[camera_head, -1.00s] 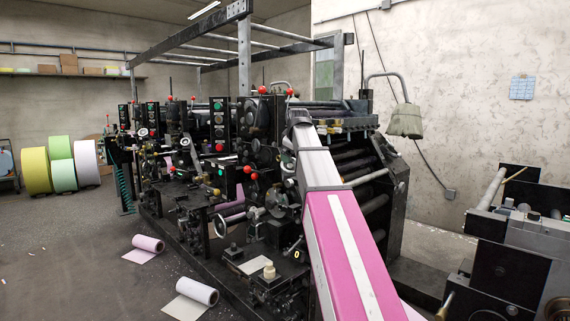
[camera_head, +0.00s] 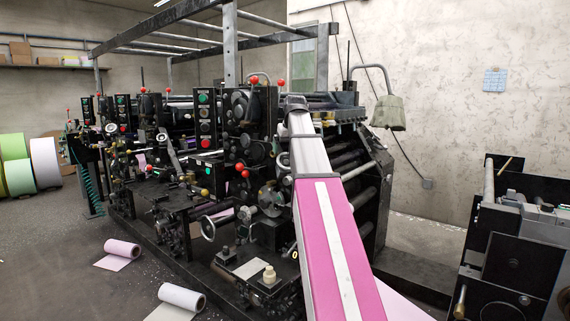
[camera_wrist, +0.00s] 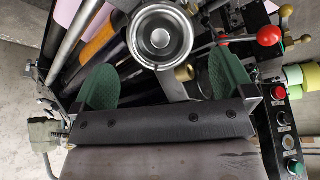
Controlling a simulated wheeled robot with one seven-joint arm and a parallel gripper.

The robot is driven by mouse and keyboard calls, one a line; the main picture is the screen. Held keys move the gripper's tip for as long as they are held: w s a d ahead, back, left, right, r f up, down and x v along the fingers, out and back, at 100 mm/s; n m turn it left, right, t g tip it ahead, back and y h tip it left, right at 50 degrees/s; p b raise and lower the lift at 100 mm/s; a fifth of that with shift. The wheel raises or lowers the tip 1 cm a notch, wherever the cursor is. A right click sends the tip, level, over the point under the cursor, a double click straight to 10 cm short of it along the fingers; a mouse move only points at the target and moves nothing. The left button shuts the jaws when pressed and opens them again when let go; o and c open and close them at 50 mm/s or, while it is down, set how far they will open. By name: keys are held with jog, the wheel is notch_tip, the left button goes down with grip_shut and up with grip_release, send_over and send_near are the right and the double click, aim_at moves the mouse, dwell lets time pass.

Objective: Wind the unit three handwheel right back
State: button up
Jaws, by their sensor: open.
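In the head view, handwheels show on the machine's front: a pale one (camera_head: 208,228) low down and a metal disc (camera_head: 269,197) nearer my arm. I cannot tell which is unit three's. My gripper is hidden at the far end of my pink and silver arm.
Red ball knobs (camera_wrist: 269,35) and a panel with red and green buttons (camera_wrist: 290,143) are close on the right in the wrist view. Small rolls (camera_head: 122,249) (camera_head: 182,297) lie on the floor at left. A dark machine (camera_head: 515,250) stands at right.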

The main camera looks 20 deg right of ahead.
aim_at(287, 160)
jog(key=x, duration=0.7)
jog(key=shift+w+f, duration=0.1)
jog(key=c, duration=0.7)
